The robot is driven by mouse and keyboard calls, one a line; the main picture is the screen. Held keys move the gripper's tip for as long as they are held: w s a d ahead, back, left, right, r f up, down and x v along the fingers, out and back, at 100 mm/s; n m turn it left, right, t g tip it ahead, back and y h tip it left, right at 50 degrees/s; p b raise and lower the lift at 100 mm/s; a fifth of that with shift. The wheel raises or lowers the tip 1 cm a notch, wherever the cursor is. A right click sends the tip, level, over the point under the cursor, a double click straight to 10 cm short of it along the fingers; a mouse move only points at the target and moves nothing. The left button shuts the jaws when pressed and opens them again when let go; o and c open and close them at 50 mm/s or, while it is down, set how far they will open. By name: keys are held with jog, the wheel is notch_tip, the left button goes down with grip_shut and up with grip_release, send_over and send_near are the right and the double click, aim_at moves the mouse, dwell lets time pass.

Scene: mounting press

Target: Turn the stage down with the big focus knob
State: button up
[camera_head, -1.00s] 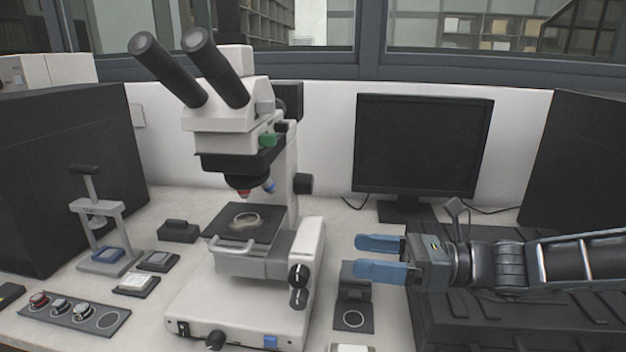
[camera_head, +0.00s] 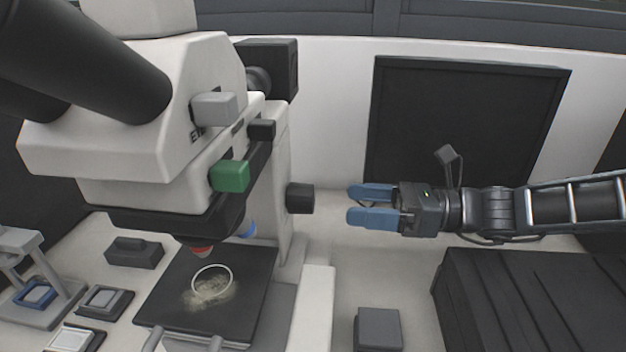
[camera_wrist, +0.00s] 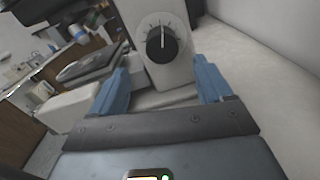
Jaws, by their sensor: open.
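The microscope (camera_head: 150,110) fills the left of the head view. Its dark stage plate (camera_head: 235,310) carries a ring-shaped sample (camera_head: 212,282) under the objectives. A black knob (camera_head: 300,198) sticks out from the right side of its column. The lower side, where larger dark knobs showed earlier, is now outside the head view. My gripper (camera_head: 370,205) is open and empty, pointing left, right of the column knob and apart from it. In the wrist view, a black dial with a white pointer (camera_wrist: 161,44) lies ahead between the open fingers; I cannot tell which knob it is.
A monitor (camera_head: 465,130) stands behind my gripper. A dark ribbed case (camera_head: 535,300) is at the lower right, and a small grey block (camera_head: 378,328) stands below my gripper.

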aim_at(314, 199)
jog(key=a, duration=0.2)
jog(key=a+p, duration=0.1)
jog(key=a, duration=0.2)
jog(key=a+p, duration=0.1)
jog(key=a, duration=0.2)
jog(key=shift+w, duration=0.4)
jog(key=shift+c, duration=0.3)
jog(key=c, duration=1)
